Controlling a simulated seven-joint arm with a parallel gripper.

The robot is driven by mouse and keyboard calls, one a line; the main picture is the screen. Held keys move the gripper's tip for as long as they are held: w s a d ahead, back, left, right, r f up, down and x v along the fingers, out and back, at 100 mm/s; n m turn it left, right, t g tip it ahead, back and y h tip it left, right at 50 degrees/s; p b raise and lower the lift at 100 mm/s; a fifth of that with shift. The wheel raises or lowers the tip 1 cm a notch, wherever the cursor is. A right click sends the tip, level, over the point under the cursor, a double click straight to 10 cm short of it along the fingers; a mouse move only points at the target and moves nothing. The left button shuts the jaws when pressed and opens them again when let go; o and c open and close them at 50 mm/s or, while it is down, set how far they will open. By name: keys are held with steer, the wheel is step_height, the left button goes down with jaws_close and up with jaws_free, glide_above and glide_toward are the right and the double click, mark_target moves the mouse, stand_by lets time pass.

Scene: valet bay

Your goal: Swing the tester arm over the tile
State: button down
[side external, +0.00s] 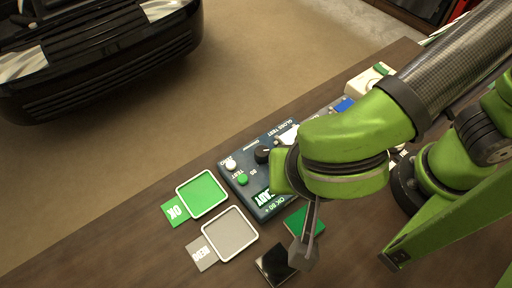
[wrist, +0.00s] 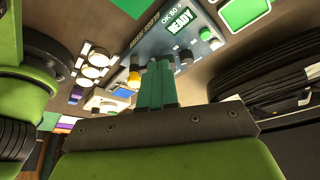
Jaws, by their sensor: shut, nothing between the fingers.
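The dark blue gloss tester (side external: 258,186) lies on the wooden bench, with a lit READY display, knob and buttons. It also shows in the wrist view (wrist: 170,42). My gripper (wrist: 156,66) is shut and empty, its two teal fingers together in front of the tester's near side. I cannot tell whether they touch it. The tester arm cannot be made out clearly. A green tile (side external: 304,221) and a black tile (side external: 277,265) lie beside the tester.
A green OK tray (side external: 203,191) and a grey REDO tray (side external: 230,234) lie left of the tester. A cream device (side external: 368,80) stands on the bench farther back. A yellow knob (wrist: 134,79) is close beside the fingers. A black car (side external: 95,50) stands beyond the bench.

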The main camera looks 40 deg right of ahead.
steer(key=w+d+f, duration=0.1)
steer(key=f, duration=0.1)
steer(key=w+d+f, duration=0.1)
steer(key=w+f, duration=0.1)
steer(key=f, duration=0.1)
steer(key=w+d+f, duration=0.1)
steer(key=f, duration=0.1)
steer(key=shift+w+d+f, duration=0.3)
steer(key=shift+w+d, duration=0.05)
steer(key=shift+d, duration=0.05)
steer(key=shift+w+d, duration=0.3)
steer(key=shift+w, duration=0.15)
